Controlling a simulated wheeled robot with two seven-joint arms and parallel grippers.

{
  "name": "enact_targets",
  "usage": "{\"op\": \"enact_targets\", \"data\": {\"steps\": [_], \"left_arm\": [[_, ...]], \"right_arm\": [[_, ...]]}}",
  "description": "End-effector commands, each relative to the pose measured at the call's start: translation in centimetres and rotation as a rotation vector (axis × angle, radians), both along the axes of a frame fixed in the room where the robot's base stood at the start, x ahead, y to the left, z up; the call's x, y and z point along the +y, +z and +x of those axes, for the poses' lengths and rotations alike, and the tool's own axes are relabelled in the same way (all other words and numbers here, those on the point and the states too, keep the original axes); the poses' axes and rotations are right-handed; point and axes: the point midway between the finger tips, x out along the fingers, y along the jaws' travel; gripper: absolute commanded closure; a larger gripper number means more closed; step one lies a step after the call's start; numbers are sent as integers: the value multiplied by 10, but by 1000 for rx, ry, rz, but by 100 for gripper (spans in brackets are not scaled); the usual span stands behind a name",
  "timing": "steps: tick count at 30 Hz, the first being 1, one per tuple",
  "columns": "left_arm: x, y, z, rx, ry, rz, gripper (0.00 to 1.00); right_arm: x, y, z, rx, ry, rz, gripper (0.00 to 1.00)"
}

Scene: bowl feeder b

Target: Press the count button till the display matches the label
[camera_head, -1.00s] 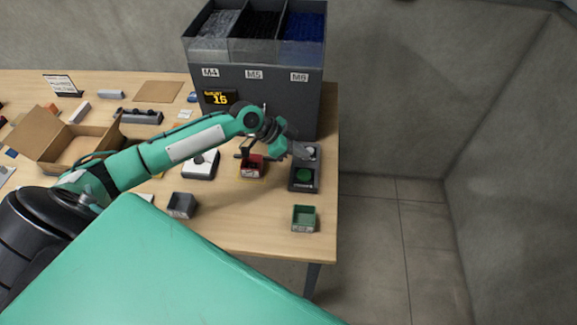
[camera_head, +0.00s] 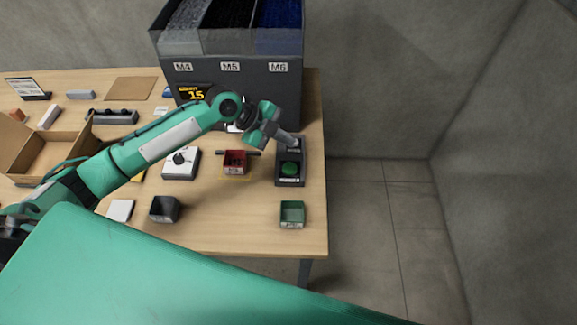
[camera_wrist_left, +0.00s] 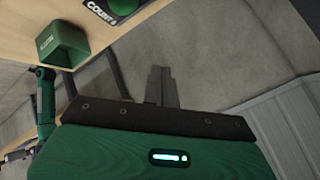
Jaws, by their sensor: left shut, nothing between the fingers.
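The display (camera_head: 193,95) on the front of the dark feeder shows a yellow number that looks like 15, with small text above it. The dark count box (camera_head: 289,181) has a green button (camera_head: 289,168) at the table's right side. The green button also shows at the top of the left wrist view (camera_wrist_left: 124,4), beside lettering that looks like COUNT. My left gripper (camera_head: 293,141) is shut and empty, over the far end of the count box, beyond the green button. Its shut fingers also show in the left wrist view (camera_wrist_left: 160,82). Contact cannot be told.
The feeder (camera_head: 232,75) has compartments marked M4, M5 and M6. A red bin (camera_head: 234,162), white knob box (camera_head: 180,164), dark bin (camera_head: 164,209) and green bin (camera_head: 292,214) stand nearby. An open carton (camera_head: 45,155) is at left. Floor lies beyond the table's right edge.

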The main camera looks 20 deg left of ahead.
Motion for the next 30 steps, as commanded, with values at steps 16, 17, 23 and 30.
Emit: {"op": "enact_targets", "data": {"steps": [16,17,23,30], "left_arm": [[0,-45,0,3,2,1,100],[0,-50,0,3,2,1,100],[1,-79,0,2,3,0,100],[0,-89,0,2,2,-1,100]], "right_arm": [[-3,-29,4,-5,1,-3,64],[-3,-32,4,-5,1,-3,64],[-3,-51,5,-6,1,-3,64],[-2,-58,5,-7,1,-2,64]]}}
